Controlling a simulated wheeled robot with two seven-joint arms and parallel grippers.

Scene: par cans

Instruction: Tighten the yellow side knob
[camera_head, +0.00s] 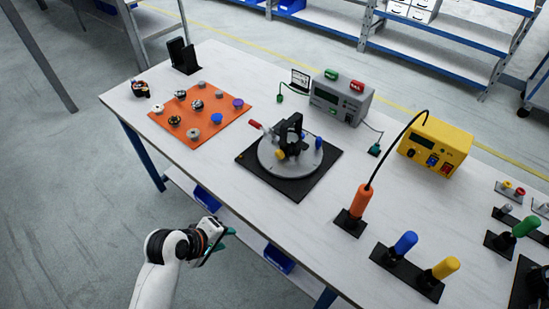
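A fixture with a round grey turntable (270,162) stands on a black square mat (293,190) in the middle of the table. A black clamp-like part (292,130) rises from it. The yellow side knob (280,155) sits low on the fixture's near left side. A blue knob (318,142) shows on its right, and a red-tipped handle (255,125) sticks out to the left. My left gripper (222,243) is off the table's near edge, left of and nearer than the fixture. Its teal-tipped fingers look apart, with nothing between them. My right gripper is out of view.
An orange mat (185,135) with several small parts lies at left. A grey instrument (342,98) and a yellow power unit (435,144) stand behind and right. An orange-handled tool (360,202) and blue (405,242) and yellow (445,267) handles stand upright at right.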

